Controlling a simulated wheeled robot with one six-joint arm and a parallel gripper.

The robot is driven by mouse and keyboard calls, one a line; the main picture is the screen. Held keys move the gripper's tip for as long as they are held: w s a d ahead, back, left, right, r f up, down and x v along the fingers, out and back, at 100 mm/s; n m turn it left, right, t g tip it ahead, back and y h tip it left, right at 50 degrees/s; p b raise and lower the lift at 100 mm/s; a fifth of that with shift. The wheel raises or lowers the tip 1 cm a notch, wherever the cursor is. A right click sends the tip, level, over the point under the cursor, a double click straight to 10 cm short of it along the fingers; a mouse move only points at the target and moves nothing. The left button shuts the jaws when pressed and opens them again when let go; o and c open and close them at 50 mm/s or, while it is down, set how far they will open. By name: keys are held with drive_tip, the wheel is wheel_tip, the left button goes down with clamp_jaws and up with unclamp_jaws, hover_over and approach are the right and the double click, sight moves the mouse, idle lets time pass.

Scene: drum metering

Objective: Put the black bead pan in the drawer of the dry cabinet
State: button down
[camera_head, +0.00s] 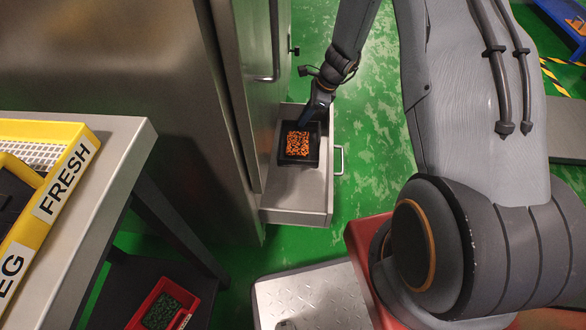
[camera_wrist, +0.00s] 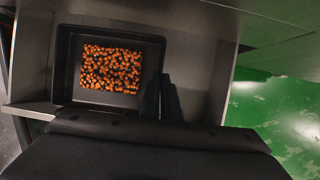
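The black bead pan (camera_head: 299,160) holds orange beads and is level within the open drawer (camera_head: 300,195) of the dry cabinet (camera_head: 235,90). It fills the far part of the drawer in the head view; I cannot tell whether its base touches the drawer floor. My gripper (camera_head: 309,122) is at the pan's far right edge. In the wrist view the pan (camera_wrist: 75,40) lies left of my gripper (camera_wrist: 163,85). The two dark fingers stand either side of the pan's wall with little gap, apparently shut on it. The contact is dark and partly hidden.
A bench (camera_head: 105,190) at left carries a yellow tray (camera_head: 70,165) marked FRESH. A red bin (camera_head: 162,306) with green beads stands on a lower shelf. The drawer handle (camera_head: 341,160) sticks out right. Green floor (camera_head: 375,125) is clear beyond it.

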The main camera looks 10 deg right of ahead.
drive_tip(key=f+b, duration=0.3)
drive_tip(key=f, duration=0.7)
drive_tip(key=shift+w+f, duration=0.15)
drive_tip(key=shift+w, duration=0.05)
drive_tip(key=shift+f, duration=0.15)
drive_tip(key=c, duration=2)
unclamp_jaws()
drive_tip(key=p+v, duration=0.3)
drive_tip(key=v, duration=0.9)
drive_tip(key=shift+s, duration=0.2)
